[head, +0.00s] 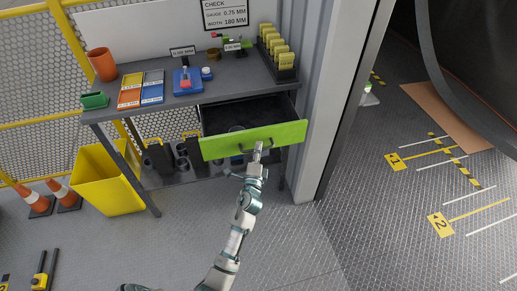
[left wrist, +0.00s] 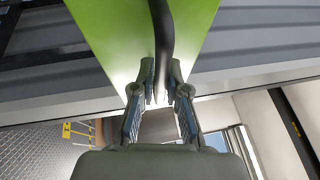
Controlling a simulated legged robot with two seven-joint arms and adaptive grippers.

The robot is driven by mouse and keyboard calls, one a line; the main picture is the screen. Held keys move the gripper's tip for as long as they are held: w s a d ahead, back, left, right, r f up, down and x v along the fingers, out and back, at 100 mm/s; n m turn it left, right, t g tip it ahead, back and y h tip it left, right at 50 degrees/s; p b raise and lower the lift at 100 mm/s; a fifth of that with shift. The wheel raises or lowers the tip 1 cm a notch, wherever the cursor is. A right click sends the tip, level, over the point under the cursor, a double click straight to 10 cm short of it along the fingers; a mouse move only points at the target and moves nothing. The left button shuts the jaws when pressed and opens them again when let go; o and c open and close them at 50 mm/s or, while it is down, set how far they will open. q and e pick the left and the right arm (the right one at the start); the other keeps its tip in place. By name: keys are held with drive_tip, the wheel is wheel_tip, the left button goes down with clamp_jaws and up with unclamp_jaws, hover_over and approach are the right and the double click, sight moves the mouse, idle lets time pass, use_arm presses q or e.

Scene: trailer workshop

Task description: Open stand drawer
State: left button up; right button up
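The stand drawer with a green front (head: 225,146) is pulled out below the stand's grey top (head: 135,108); its dark inside shows from above. Its black handle (head: 243,149) is on the front face. My left gripper (head: 258,148) is at the handle's right part. In the left wrist view, the black handle (left wrist: 162,40) runs down between the fingertips of my left gripper (left wrist: 163,88), which are closed on it. The green front (left wrist: 110,35) lies just beyond the fingers. My right gripper is in neither view.
The stand top carries an orange cup (head: 102,64), a blue device (head: 187,81) and a rack of yellow items (head: 281,58). A yellow bin (head: 105,180) stands at the left, beside traffic cones (head: 62,193). A wall post (head: 330,120) is close to the right. Floor in front is clear.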

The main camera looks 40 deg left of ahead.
use_arm(q)
drive_tip(key=o, duration=0.3)
drive_tip(key=shift+f, duration=0.25)
drive_tip(key=shift+w+a, duration=0.1)
drive_tip(key=shift+a, duration=0.05)
drive_tip(key=shift+r, duration=0.1)
drive_tip(key=v, duration=1.2)
